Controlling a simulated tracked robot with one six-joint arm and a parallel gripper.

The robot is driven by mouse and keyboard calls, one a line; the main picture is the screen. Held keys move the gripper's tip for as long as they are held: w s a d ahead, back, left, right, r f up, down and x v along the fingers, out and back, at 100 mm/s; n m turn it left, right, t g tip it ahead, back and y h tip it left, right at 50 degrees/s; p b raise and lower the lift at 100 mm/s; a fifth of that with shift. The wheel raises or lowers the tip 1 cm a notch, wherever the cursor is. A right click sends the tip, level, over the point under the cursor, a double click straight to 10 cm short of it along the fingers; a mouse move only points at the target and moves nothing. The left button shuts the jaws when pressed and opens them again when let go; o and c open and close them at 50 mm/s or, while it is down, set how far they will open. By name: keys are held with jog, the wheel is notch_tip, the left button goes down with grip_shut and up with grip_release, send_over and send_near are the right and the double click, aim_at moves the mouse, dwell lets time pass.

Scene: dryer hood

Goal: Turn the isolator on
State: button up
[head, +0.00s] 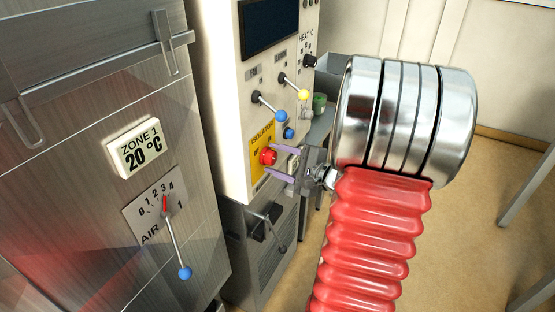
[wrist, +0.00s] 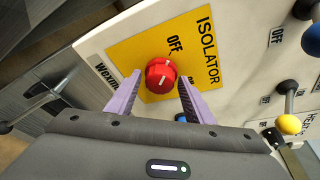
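The isolator is a round red knob (head: 268,157) on a yellow plate on the cream control panel. In the wrist view the red knob (wrist: 160,75) has a white mark that points roughly toward the OFF label (wrist: 175,43). The ON label is partly hidden by the right finger. My gripper (head: 272,163) is open in front of the panel, its two pale purple fingers to either side of the knob. In the wrist view my gripper (wrist: 159,79) has its fingertips close around the knob with small gaps showing. Whether they touch the panel cannot be told.
Levers with blue (head: 281,116) and yellow (head: 303,94) ball ends stick out above the knob. A steel cabinet with an AIR dial lever (head: 176,245) stands at left. A black handle (head: 266,222) sits below the panel. Open floor lies at right.

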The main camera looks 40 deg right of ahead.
jog(key=c, duration=0.7)
jog(key=shift+d, duration=0.1)
jog(key=shift+c, duration=0.7)
